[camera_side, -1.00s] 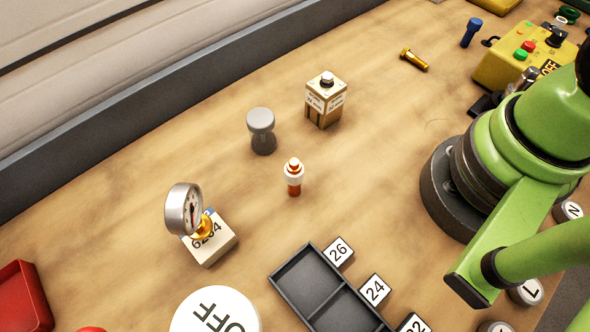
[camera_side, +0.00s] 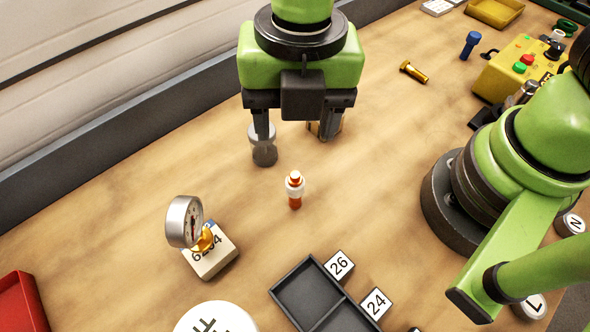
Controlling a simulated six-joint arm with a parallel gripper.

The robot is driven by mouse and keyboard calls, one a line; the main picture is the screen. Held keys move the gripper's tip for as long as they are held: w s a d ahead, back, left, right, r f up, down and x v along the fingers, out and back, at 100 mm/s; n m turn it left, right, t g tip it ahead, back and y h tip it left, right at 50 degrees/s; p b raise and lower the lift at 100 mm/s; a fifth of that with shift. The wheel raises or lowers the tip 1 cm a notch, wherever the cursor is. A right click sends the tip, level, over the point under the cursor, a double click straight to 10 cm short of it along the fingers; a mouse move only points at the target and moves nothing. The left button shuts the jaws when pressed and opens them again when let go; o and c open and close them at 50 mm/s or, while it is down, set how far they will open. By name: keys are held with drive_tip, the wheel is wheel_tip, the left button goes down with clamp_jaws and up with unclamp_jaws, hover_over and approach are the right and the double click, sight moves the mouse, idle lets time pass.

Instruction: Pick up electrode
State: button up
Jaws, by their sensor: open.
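A small upright orange-and-white piece (camera_side: 295,190), which looks like the electrode, stands on the wooden table near the middle. My gripper (camera_side: 295,136) has come into view above and behind it in the picture. Its two fingers are spread apart, pointing down, with nothing between them. The left finger overlaps a grey spool-shaped post (camera_side: 264,152) in the view, and the right finger covers most of a brown box (camera_side: 333,131). I cannot tell how high the fingers are above the table.
A pressure gauge (camera_side: 184,222) on a block marked 6204 stands at left. A dark divided tray (camera_side: 290,311) with number tags lies in front. A brass bolt (camera_side: 414,72), blue bolt (camera_side: 470,45) and yellow control box (camera_side: 505,72) are at the back right. Table around the orange-and-white piece is clear.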

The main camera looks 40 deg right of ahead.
sight(295, 174)
drive_tip(key=f, duration=0.2)
drive_tip(key=f+n, duration=0.1)
drive_tip(key=f, duration=0.1)
drive_tip(key=a+f+n, duration=0.1)
drive_tip(key=f, duration=0.1)
drive_tip(key=shift+s, duration=0.35)
drive_tip(key=shift+d+f, duration=0.15)
drive_tip(key=shift+f, duration=2.75)
clamp_jaws()
drive_tip(key=shift+r, duration=0.15)
